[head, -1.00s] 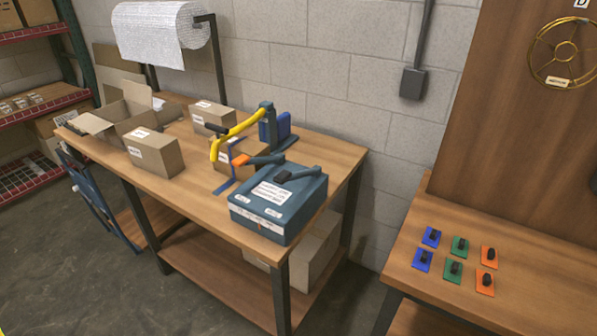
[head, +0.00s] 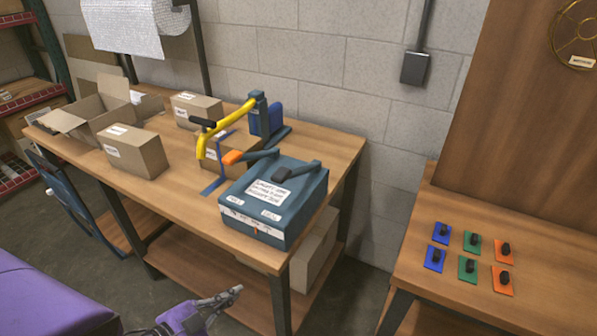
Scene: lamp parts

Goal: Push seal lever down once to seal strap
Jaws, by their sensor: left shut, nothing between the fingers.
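The blue strapping machine (head: 271,203) sits at the front right corner of the wooden workbench, with white labels too small to read surely. One lever on it has an orange grip (head: 233,157) and another has a black grip (head: 283,174); I cannot tell which is the seal lever. A blue strap (head: 213,186) lies by a cardboard box (head: 214,157) behind the machine. A yellow arm with a black handle (head: 226,128) reaches over that box from a blue post. My left gripper (head: 238,291) is shut and empty, low in front of the bench, apart from the machine. My right gripper is out of view.
The workbench (head: 191,197) also holds a closed carton (head: 133,150), another carton behind it and an open box at left. A bubble-wrap roll (head: 125,22) hangs behind. At right, a second table (head: 540,255) carries several coloured tiles with black knobs. Floor shows before the bench.

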